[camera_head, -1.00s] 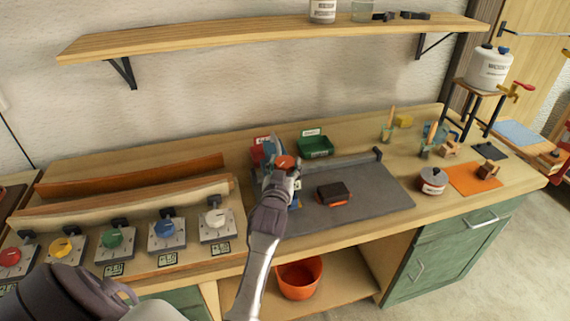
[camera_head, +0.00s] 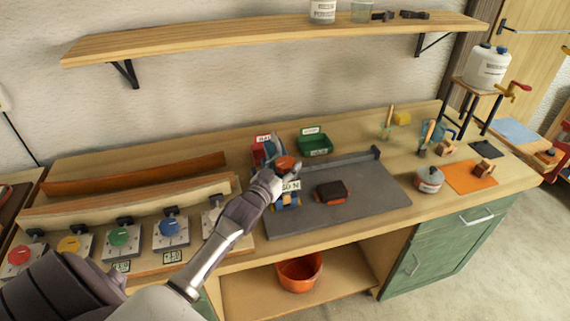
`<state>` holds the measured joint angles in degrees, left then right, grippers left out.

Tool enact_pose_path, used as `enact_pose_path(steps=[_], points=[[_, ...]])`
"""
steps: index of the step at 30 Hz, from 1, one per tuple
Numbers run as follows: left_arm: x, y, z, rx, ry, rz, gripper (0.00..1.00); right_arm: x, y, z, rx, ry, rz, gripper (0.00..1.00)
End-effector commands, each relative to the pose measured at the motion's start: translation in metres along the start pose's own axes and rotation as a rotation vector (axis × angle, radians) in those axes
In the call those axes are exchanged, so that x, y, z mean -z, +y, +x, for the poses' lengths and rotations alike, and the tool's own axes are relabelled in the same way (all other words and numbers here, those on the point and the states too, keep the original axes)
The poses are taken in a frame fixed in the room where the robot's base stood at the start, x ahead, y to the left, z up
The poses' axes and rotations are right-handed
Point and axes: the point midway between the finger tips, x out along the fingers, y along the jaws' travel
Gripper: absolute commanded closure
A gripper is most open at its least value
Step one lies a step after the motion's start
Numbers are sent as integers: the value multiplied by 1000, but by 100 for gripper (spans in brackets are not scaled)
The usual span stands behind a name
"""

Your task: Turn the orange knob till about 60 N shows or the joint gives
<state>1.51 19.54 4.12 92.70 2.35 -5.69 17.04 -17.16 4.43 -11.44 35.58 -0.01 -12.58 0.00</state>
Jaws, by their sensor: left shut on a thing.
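The orange knob (camera_head: 286,162) sits on top of a blue test device (camera_head: 270,150) on the grey plate (camera_head: 350,212). My left gripper (camera_head: 278,174) is at the knob, shut on it, and hides part of the device. A white readout (camera_head: 292,186) shows just below the gripper. Its text ends in "0 N", and its first digit is partly hidden, so I cannot read the full value. Any joint clamped in the device is hidden behind my gripper and wrist. My right gripper is out of view.
A dark block with an orange base (camera_head: 332,192) lies on the plate. A red bin (camera_head: 262,152) and a green bin (camera_head: 315,144) stand behind. Several coloured dials line the left bench. A pot (camera_head: 429,179) stands right. An orange bucket (camera_head: 298,271) is below.

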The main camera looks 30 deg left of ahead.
Motion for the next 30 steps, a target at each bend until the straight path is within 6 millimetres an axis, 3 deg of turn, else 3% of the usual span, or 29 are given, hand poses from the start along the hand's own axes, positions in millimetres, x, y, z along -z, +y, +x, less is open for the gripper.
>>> enact_pose_path(steps=[2,3,7,20,30], points=[[1,0,0,1,2,0,76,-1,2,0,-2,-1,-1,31],[1,0,0,1,2,0,37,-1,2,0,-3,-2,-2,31],[1,0,0,1,2,0,15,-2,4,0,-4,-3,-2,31],[-1,0,-8,1,-1,-1,15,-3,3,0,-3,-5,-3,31],[-2,0,-76,1,-4,-1,15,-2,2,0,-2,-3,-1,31]])
